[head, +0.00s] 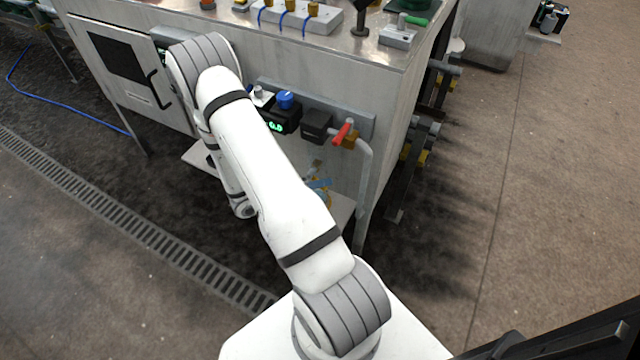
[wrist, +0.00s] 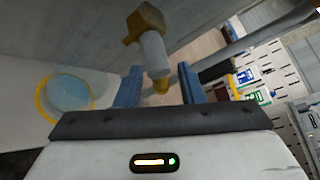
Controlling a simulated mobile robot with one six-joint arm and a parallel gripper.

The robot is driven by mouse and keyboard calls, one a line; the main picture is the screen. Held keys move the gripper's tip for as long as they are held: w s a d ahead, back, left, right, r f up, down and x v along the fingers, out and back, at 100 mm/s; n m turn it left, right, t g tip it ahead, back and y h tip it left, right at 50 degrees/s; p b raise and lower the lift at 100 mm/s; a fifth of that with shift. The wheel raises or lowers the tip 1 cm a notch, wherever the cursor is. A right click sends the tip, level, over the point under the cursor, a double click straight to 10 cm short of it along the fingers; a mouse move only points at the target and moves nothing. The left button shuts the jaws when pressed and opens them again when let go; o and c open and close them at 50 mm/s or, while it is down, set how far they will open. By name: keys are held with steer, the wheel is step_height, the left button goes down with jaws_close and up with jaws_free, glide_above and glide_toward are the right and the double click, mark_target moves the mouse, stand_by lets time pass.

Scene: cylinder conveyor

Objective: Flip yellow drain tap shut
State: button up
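Whether the tip lies fully between the fingers in depth I cannot tell. In the head view my arm hides most of this area; small blue and yellow parts (head: 320,185) show beside it, too small to tell apart.
A red-handled tap (head: 343,132) sits on the cabinet's side, near a blue knob (head: 286,99) and a green display. A yellow-rimmed round container (wrist: 72,92) is left of my gripper in the wrist view.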

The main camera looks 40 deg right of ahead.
steer(key=shift+d, duration=0.2)
jaws_close()
stand_by(0.3)
steer(key=shift+s, duration=0.1)
steer(key=n+h, duration=0.1)
steer(key=r+n+g+h+p, duration=0.1)
steer(key=shift+s+n, duration=0.25)
steer(key=shift+n, duration=0.05)
steer(key=shift+d+r+n+g+h+p, duration=0.15)
steer(key=shift+r+n+h+p, duration=0.1)
steer(key=shift+n+h, duration=0.45)
steer(key=shift+a+r+n+g+h+p, duration=0.15)
steer(key=shift+r+n+h+p, duration=0.1)
steer(key=shift+n+h, duration=0.4)
steer(key=shift+d+n, duration=0.1)
steer(key=shift+n, duration=0.15)
